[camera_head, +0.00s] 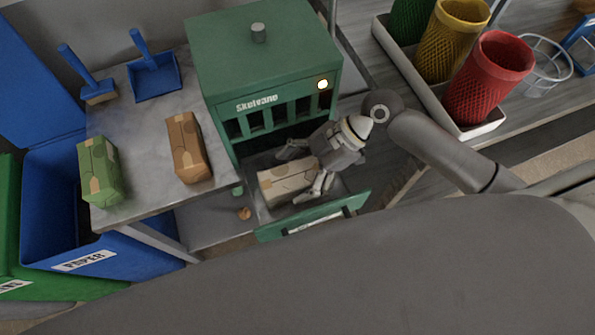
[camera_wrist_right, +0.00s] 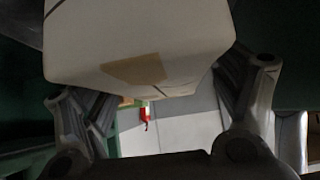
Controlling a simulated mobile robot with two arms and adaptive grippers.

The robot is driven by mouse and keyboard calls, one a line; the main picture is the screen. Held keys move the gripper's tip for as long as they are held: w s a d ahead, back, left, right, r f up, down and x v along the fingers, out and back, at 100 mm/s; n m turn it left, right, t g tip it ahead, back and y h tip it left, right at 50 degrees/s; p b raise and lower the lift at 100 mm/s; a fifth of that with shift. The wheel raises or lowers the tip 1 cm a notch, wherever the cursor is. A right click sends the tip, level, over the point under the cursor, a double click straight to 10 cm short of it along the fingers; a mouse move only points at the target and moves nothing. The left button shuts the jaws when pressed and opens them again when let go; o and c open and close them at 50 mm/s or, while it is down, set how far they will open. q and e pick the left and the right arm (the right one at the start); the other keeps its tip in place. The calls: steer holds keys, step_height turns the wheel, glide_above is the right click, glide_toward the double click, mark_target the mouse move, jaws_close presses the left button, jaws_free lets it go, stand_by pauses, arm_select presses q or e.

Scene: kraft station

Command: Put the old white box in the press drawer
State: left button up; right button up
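The old white box (camera_head: 284,183), pale with tan tape and dark lines, lies in the pulled-out drawer (camera_head: 357,203) of the green press (camera_head: 262,65). My right gripper (camera_head: 301,173) is over the drawer, its spread fingers on either side of the box. The box also fills the upper part of the right wrist view (camera_wrist_right: 140,40), between the fingers (camera_wrist_right: 160,105). The fingers look open, but whether they touch the box is hard to see. My left gripper is not in view.
A brown box (camera_head: 187,148) and a green box (camera_head: 100,171) stand on the marble-look table (camera_head: 145,125). Blue brush (camera_head: 87,76) and dustpan (camera_head: 153,75) lie behind. A blue paper bin (camera_head: 110,255) is at the left. A white tray (camera_head: 400,62) holds mesh cups (camera_head: 487,77) at the right.

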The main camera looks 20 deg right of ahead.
steer(key=shift+r, duration=0.1)
steer(key=b+v, duration=0.1)
steer(key=v, duration=1.1)
stand_by(0.4)
